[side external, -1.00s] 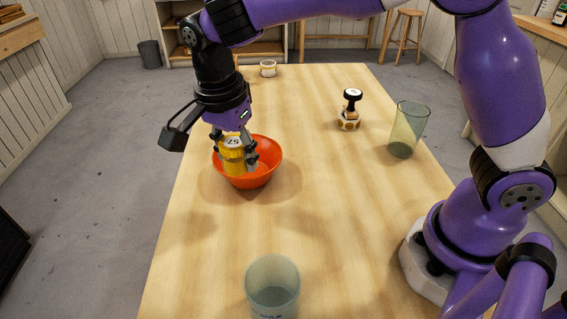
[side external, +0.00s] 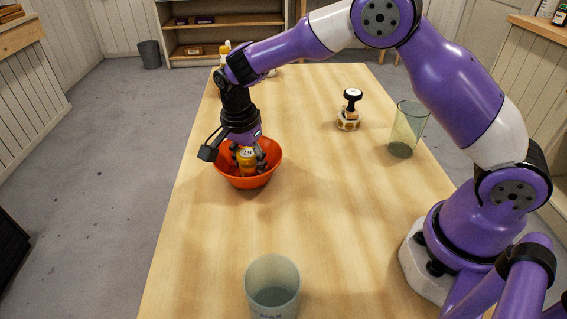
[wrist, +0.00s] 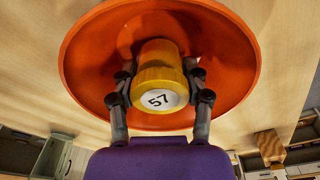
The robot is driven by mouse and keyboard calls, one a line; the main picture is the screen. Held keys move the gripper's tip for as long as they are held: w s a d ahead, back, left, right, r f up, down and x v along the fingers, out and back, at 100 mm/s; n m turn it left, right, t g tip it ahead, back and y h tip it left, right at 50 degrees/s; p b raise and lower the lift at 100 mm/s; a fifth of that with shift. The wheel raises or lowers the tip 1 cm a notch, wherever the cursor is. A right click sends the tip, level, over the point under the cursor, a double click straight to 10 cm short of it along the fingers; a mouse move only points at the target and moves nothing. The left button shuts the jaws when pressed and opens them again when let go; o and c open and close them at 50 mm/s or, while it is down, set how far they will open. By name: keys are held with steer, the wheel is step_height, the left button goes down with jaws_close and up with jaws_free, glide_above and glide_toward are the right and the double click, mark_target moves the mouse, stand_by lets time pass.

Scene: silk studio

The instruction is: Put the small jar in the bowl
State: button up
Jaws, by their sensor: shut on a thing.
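The small jar is yellow with a white lid label marked 57 (wrist: 158,75); in the side view the jar (side external: 246,158) shows inside the orange bowl (side external: 262,178). The bowl stands on the table, and its rim also shows all around the jar in the wrist view (wrist: 85,60). My gripper (side external: 248,160) reaches down into the bowl with its fingers on both sides of the jar, shut on it. The wrist view shows the fingers (wrist: 160,92) gripping the jar's sides. Whether the jar's base touches the bowl's floor cannot be told.
A clear cup (side external: 272,290) stands at the table's near edge. A greenish glass (side external: 406,130) stands at the right edge. A stamp with a black knob (side external: 350,108) stands left of the glass. The middle of the table (side external: 310,180) is clear.

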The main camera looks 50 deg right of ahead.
mark_target(244, 156)
steer(key=shift+f, duration=0.15)
steer(key=o, duration=1.2)
steer(key=shift+c, duration=0.2)
steer(key=r, duration=0.4)
steer(key=a+r, duration=0.1)
steer(key=r, duration=0.7)
steer(key=shift+s+a, duration=0.1)
steer(key=shift+a, duration=0.1)
steer(key=s+d+r+n+t, duration=0.3)
steer(key=s+d+r+n, duration=0.3)
steer(key=s+r+n, duration=0.15)
steer(key=s+f+n+t+y, duration=0.1)
steer(key=s+f+n+t, duration=0.1)
steer(key=s+n, duration=0.6)
steer(key=s+f, duration=0.1)
steer(key=s, duration=0.2)
steer(key=shift+s+d, duration=0.3)
steer(key=shift+d, duration=0.1)
